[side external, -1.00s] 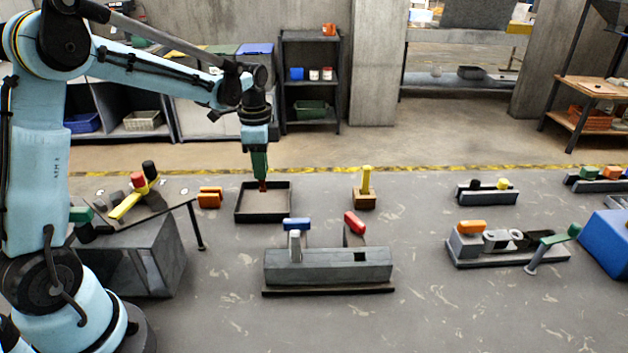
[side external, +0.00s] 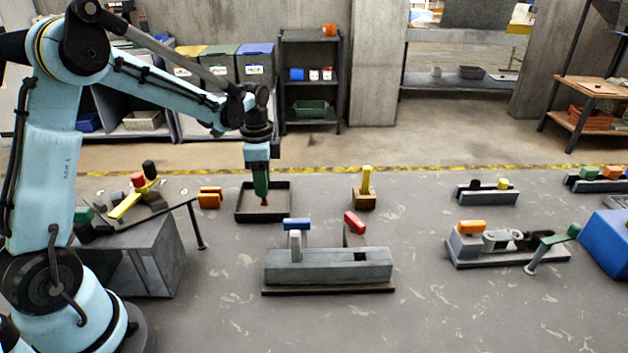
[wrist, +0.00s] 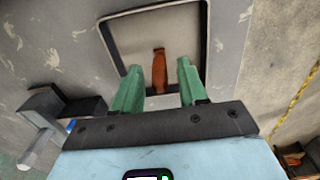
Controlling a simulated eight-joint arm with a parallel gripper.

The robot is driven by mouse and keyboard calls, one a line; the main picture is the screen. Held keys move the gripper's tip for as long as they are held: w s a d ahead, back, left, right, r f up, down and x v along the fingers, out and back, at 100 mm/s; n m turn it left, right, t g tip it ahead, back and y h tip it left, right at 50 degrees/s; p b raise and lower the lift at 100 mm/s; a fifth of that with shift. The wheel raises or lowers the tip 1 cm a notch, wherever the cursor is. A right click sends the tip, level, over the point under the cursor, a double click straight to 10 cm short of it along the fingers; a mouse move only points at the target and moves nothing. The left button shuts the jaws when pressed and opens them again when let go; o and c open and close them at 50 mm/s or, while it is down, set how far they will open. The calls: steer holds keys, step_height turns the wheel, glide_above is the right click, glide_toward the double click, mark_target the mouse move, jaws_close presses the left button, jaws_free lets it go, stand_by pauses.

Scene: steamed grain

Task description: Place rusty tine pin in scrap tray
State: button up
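The rusty tine pin (wrist: 159,70) is orange-brown and lies within the tray's outline in the wrist view, between my fingertips with a gap on each side. In the side view only its red-brown end (side external: 264,204) shows below the fingers. The scrap tray (side external: 247,213) is a dark, shallow, square tray on the floor; its pale inside also shows in the wrist view (wrist: 180,30). My gripper (side external: 262,194) points down over the tray with green fingers spread apart, also in the wrist view (wrist: 159,76). I cannot tell whether the pin rests on the tray bottom.
An orange block (side external: 210,197) stands left of the tray, and a yellow-handled block (side external: 365,197) stands to its right. A grey fixture (side external: 328,266) with blue and red handles lies in front. A grey bench (side external: 135,262) is at left.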

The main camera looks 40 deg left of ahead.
step_height(320, 180, up, 12)
steer(key=s+d+f+n+t, duration=0.2)
steer(key=s+d+n+t, duration=0.5)
steer(key=s+d+n, duration=0.2)
steer(key=s+d, duration=0.2)
steer(key=s, duration=0.1)
steer(key=shift+s+d+f, duration=0.15)
steer(key=shift+s+f, duration=0.15)
steer(key=shift+s, duration=0.1)
